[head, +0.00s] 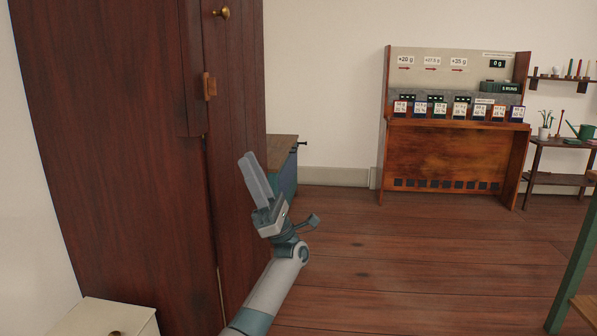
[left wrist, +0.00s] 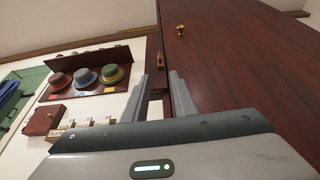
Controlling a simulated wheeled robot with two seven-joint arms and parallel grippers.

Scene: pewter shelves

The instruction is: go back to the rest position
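My left gripper (head: 249,160) is raised in front of the tall dark wooden cabinet (head: 110,140), with its fingers pointing up. In the left wrist view its two fingers (left wrist: 160,78) stand apart with a gap between them, and nothing is held there. The cabinet fills the right side of that view. I cannot tell the exact distance between the fingers and the cabinet door. My right gripper is in neither view.
A wooden stand with price cards (head: 455,155) is against the back wall. A teal-sided low unit (head: 284,170) is behind the cabinet, and a white box (head: 105,318) is at bottom left. A hat shelf (left wrist: 85,92) shows in the left wrist view. The middle floor (head: 400,260) is clear.

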